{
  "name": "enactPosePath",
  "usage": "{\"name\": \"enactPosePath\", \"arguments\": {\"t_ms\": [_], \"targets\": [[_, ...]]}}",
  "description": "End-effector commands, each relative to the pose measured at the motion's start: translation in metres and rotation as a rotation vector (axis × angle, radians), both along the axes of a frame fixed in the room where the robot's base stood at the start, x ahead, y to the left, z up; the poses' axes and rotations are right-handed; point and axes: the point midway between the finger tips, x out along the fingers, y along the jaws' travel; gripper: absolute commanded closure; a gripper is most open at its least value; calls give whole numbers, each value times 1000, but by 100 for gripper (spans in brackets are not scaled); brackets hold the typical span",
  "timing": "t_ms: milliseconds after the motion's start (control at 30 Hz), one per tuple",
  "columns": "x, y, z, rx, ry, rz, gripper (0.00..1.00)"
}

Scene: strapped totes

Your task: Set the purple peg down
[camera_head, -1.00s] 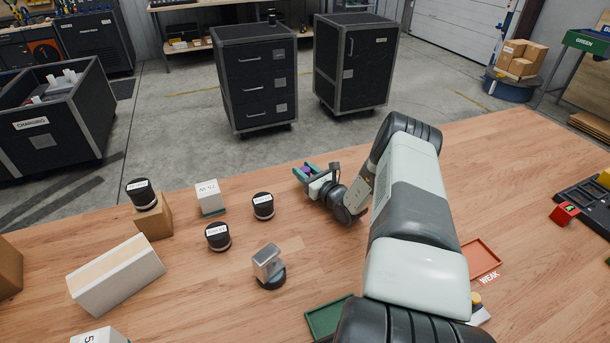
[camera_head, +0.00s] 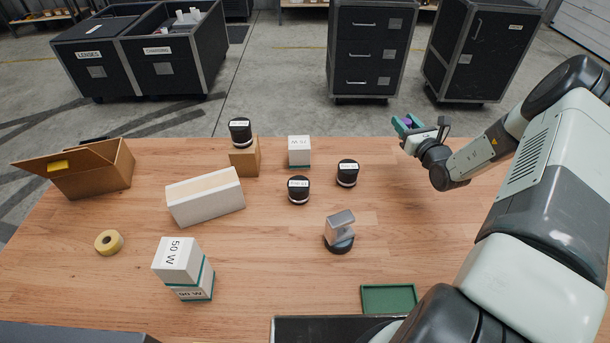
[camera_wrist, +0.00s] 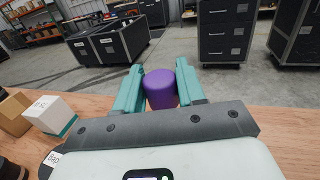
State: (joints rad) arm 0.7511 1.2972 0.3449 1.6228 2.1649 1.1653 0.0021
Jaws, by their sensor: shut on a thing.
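The purple peg (camera_wrist: 160,88) is a short cylinder between the teal fingers of my gripper (camera_wrist: 160,92) in the wrist view. My gripper is shut on it. In the head view my gripper (camera_head: 405,125) is at the table's far edge, right of the black cylinders, and only a bit of the purple peg (camera_head: 407,121) shows between the fingers. The peg is held up near the far edge; its lower end is hidden, and its exact height above the table cannot be told.
Several black cylinders, one of them here (camera_head: 347,172), and a white box (camera_head: 300,151) stand left of my gripper. A silver block on a dark base (camera_head: 339,229) and a green tray (camera_head: 389,299) are nearer. An open cardboard box (camera_head: 95,172) is far left. Bare wood (camera_head: 400,220) lies in the middle right.

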Motion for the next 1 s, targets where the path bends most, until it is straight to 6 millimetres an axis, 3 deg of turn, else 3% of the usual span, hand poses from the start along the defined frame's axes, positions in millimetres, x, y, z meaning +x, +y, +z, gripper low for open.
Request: {"name": "enactPosePath", "arguments": {"t_ms": [167, 400, 633, 867, 1000], "targets": [[1, -1, 16, -1, -2, -1, 93], [0, -1, 72, -3, -4, -1, 93], [0, 0, 115, -2, -3, 0, 93], [9, 50, 114, 5, -3, 101, 93], [13, 93, 114, 7, -5, 189, 93]]}}
